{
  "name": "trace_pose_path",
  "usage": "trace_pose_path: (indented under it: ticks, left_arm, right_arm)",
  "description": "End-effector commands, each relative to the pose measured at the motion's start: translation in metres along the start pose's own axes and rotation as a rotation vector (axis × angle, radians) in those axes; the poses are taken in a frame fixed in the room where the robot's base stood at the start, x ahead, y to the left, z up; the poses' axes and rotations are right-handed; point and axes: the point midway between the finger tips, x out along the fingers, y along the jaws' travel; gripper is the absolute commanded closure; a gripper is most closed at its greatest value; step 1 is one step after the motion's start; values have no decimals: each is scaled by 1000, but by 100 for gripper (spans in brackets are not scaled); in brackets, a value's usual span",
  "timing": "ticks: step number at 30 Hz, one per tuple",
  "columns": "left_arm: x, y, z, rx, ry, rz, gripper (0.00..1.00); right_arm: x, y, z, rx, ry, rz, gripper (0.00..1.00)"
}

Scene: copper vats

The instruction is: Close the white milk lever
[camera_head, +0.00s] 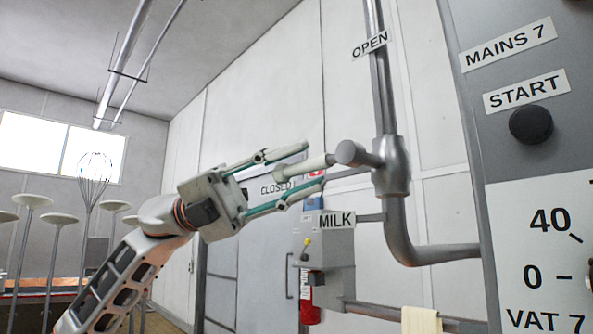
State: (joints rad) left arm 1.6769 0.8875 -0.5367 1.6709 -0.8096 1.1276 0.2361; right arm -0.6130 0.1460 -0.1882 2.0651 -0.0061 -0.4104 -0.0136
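The white milk lever (311,163) sticks out to the left from the grey valve body (391,166) on a vertical metal pipe. It lies nearly level, tilted slightly down at its free end. A CLOSED label (275,187) shows just below the lever's free end, and an OPEN label (370,45) is higher up at the pipe. A MILK label (336,220) is below the valve. My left gripper (312,166) comes in from the left with its fingers apart, one above and one below the lever. Contact with the lever cannot be told. My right gripper is not in view.
A grey control panel (468,110) with a black START knob (531,124) and a VAT 7 dial stands close at the right. The pipe (408,243) bends toward it. A cloth (421,320) hangs on a rail low down.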

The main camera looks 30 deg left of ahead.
Motion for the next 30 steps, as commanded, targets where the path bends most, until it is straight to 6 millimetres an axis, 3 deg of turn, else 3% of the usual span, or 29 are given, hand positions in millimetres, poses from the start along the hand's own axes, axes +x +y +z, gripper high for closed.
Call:
trace_pose_path:
  ticks: [18,30]
  left_arm:
    - [-105,2,1,-4,-3,2,72]
    - [-118,1,0,-2,-1,1,72]
  right_arm:
    - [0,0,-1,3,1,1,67]
    - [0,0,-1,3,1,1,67]
